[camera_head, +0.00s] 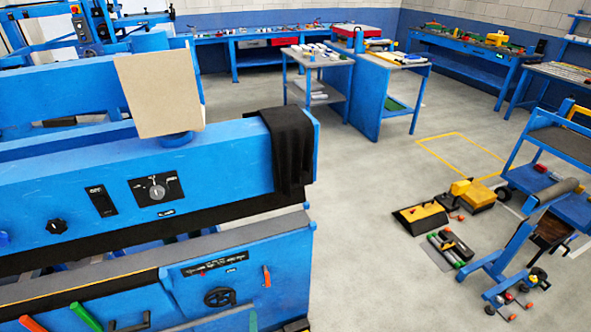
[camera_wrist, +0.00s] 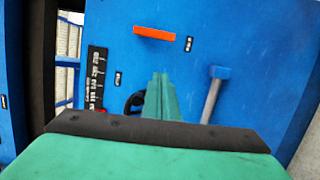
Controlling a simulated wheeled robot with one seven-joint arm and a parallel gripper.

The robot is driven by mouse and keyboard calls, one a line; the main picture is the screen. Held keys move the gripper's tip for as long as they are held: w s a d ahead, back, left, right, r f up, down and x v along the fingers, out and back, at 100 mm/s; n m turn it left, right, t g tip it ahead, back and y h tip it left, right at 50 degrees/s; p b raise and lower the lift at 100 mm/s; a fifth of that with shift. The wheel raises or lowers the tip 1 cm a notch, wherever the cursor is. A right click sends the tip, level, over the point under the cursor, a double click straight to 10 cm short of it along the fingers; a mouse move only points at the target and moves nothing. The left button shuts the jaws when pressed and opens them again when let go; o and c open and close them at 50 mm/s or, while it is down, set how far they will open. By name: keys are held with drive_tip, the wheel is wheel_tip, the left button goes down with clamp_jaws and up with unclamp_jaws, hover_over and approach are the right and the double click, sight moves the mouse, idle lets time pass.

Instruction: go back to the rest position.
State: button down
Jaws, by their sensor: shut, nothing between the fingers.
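My gripper (camera_wrist: 163,97) shows in the wrist view as narrow green fingers, closed together with nothing between them. It points at the blue front of the machine (camera_wrist: 255,60). Whether the fingertips touch that face cannot be told. An orange handle (camera_wrist: 155,33) is above the fingers, a grey lever (camera_wrist: 212,97) to their right, and a black handwheel (camera_wrist: 134,101) is partly hidden behind them. In the head view the machine (camera_head: 225,180) fills the left side, and the orange handle (camera_head: 267,276) and handwheel (camera_head: 220,297) are low on its front.
A beige panel (camera_head: 160,93) stands tilted on the machine, beside a hanging black cloth (camera_head: 290,150). A blue cart (camera_head: 555,150) and loose tools (camera_head: 450,248) occupy the right. Grey floor (camera_head: 370,215) between is clear. Workbenches (camera_head: 465,60) line the back.

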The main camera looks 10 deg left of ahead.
drive_tip(key=s+d+r+m+h, duration=0.1)
drive_tip(key=s+d+r+m, duration=0.3)
drive_tip(key=s+d, duration=0.55)
drive_tip(key=s+d+r+m+h, duration=0.1)
drive_tip(key=s+d+r+m, duration=0.3)
drive_tip(key=s+d, duration=0.6)
drive_tip(key=s+d+r+m+g+h, duration=0.1)
drive_tip(key=s+d+r+m, duration=0.1)
drive_tip(key=s+r+m, duration=0.5)
drive_tip(key=s+d+r+m+g+h, duration=0.1)
drive_tip(key=s+d+r+m+h, duration=0.1)
drive_tip(key=s+r+m, duration=0.4)
drive_tip(key=s+r, duration=0.4)
drive_tip(key=r, duration=0.4)
drive_tip(key=shift+s+r+m, duration=0.15)
drive_tip(key=shift+m, duration=0.25)
drive_tip(key=shift+a, duration=0.15)
